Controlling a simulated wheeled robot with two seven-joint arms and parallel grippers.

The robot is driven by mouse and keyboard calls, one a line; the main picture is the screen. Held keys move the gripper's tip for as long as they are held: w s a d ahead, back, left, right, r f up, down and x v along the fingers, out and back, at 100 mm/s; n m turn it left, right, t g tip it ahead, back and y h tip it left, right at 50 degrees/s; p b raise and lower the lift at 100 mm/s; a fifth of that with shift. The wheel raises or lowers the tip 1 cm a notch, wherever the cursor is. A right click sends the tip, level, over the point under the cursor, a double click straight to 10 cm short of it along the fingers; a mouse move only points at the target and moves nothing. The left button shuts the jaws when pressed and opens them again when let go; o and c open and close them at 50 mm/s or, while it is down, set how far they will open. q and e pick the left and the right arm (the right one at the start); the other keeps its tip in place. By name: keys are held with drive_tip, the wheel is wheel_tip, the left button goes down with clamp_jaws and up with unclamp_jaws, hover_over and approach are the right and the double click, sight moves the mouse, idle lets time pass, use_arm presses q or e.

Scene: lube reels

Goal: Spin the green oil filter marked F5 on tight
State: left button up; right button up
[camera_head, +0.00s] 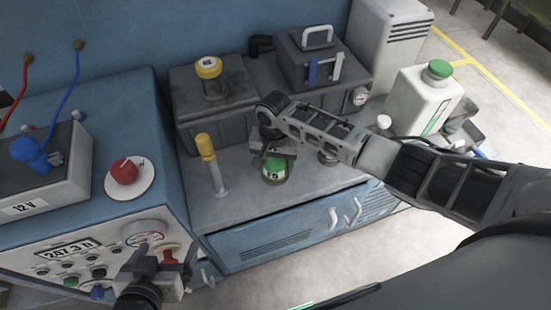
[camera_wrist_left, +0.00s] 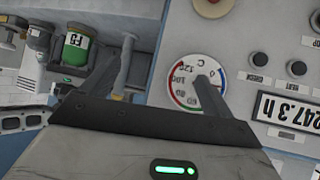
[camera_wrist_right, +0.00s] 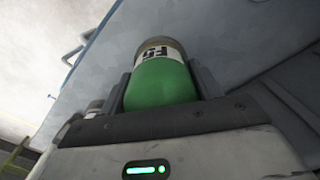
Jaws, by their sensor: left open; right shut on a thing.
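The green oil filter (camera_head: 275,165) has a green top, a pale label marked F5 and a brownish lower rim. It stands upright at the grey bench top, below my right gripper (camera_head: 272,150). In the right wrist view the filter (camera_wrist_right: 160,82) sits between both fingers, which are shut on its green end. What its lower end rests on is hidden. My left gripper (camera_head: 168,262) is open and empty in front of the instrument panel. In the left wrist view its fingers (camera_wrist_left: 155,80) stand apart before a round gauge. That view also shows a green labelled cylinder (camera_wrist_left: 76,45).
A yellow-capped post (camera_head: 210,165) stands left of the filter. Behind are a yellow-capped block (camera_head: 212,85) and a dark box with a handle (camera_head: 300,62). A white, green-capped jug (camera_head: 425,98) stands right. A red knob (camera_head: 124,172) and panel controls are near my left gripper.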

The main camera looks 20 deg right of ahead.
drive_tip(key=o, duration=1.3)
drive_tip(key=shift+c, duration=0.2)
drive_tip(key=shift+w+r, duration=0.1)
drive_tip(key=shift+r, duration=0.25)
use_arm(q)
drive_tip(key=shift+y, duration=0.3)
drive_tip(key=f, duration=0.2)
drive_tip(key=a+f, duration=0.1)
drive_tip(key=f, duration=0.1)
drive_tip(key=shift+s+a, duration=0.1)
drive_tip(key=shift+s, duration=0.2)
use_arm(e)
wheel_tip(320, 180, up, 15)
drive_tip(key=shift+r, duration=0.15)
use_arm(q)
drive_tip(key=shift+s+f, duration=0.1)
use_arm(e)
drive_tip(key=shift+s, duration=0.2)
